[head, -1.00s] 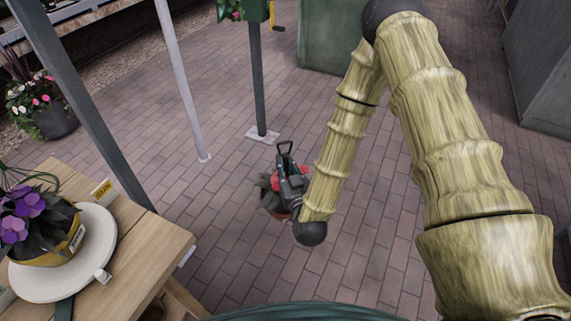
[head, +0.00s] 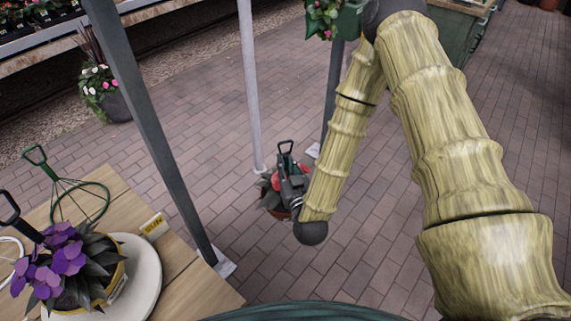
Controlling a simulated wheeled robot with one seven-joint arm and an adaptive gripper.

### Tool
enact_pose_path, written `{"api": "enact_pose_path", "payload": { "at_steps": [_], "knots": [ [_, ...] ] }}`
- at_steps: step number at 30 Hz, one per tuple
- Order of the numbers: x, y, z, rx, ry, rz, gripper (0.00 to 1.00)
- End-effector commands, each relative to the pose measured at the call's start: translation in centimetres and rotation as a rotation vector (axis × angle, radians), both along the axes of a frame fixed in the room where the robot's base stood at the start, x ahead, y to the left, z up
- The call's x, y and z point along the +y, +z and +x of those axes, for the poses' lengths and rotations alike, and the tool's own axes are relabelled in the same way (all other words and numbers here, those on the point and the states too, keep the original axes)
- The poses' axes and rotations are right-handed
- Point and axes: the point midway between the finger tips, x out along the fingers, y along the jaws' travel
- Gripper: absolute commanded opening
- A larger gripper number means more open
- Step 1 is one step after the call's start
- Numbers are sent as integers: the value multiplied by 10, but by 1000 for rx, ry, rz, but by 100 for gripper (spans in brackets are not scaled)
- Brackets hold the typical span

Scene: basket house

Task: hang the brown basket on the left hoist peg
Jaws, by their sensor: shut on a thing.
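My gripper (head: 291,181) is shut on the brown basket (head: 272,208), which hangs low in front of the arm over the brick floor. The basket has a reddish-brown pot, dark leaves and red flowers. A dark hanger handle (head: 285,146) sticks up above the gripper. The fingers and the arm hide much of the basket, so the exact grip is hard to see. I cannot make out the left hoist peg in this view.
A wooden table (head: 205,292) at the lower left bears a purple-flowered pot (head: 68,270) on a white plate (head: 148,275), and a green wire hanger (head: 62,190). A dark post (head: 150,130), a pale post (head: 249,90) and another dark post (head: 329,95) stand around. Brick floor is open at right.

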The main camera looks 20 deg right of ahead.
Motion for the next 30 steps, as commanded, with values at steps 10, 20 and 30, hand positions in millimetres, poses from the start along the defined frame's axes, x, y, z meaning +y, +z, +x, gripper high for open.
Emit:
{"api": "enact_pose_path", "payload": {
  "at_steps": [10,20,30],
  "knots": [
    [-2,36,24,-8,23,2,0],
    [-10,92,56,-8,62,2,0],
    [-18,153,80,-8,107,1,0]
  ]
}}
